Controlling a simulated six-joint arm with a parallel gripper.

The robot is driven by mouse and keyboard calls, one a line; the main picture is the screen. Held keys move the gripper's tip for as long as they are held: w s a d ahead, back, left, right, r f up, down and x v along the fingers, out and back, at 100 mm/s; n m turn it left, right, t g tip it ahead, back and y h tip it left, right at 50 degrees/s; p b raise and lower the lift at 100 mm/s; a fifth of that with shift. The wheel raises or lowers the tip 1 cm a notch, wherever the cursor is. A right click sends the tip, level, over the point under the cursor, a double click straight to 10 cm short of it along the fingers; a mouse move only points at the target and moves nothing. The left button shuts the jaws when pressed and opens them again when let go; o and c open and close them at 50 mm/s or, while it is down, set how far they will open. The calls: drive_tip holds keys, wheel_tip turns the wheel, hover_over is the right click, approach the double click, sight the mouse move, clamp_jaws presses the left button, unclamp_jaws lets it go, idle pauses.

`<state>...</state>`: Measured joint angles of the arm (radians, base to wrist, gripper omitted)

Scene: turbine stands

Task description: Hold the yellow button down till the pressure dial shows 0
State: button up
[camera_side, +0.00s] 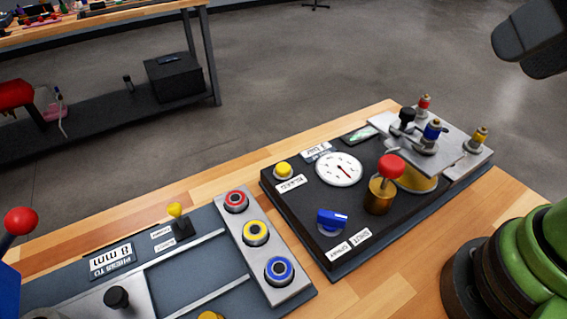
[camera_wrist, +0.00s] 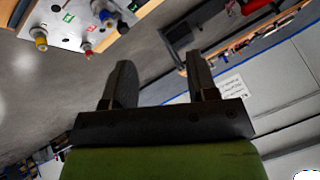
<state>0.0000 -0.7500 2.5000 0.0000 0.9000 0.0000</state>
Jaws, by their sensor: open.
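A yellow button (camera_side: 284,170) stands raised at the upper left corner of a black panel (camera_side: 300,215), above a label that seems to read BLEED. The round white pressure dial (camera_side: 339,168) is to its right. A red needle shows on the dial, but its numbers are too small to read. My gripper (camera_wrist: 160,62) is open and empty in the wrist view, away from the panel. A dark part of my arm end shows at the side view's top right.
A blue switch knob (camera_side: 332,220) and a red-topped brass post (camera_side: 390,170) stand on the black panel. A metal plate (camera_side: 455,145) with several coloured posts is at its right. A yellow-tipped lever (camera_side: 176,212) stands on the left panel.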

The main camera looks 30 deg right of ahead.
drive_tip(key=shift+c, duration=0.5)
clamp_jaws()
idle(1.3)
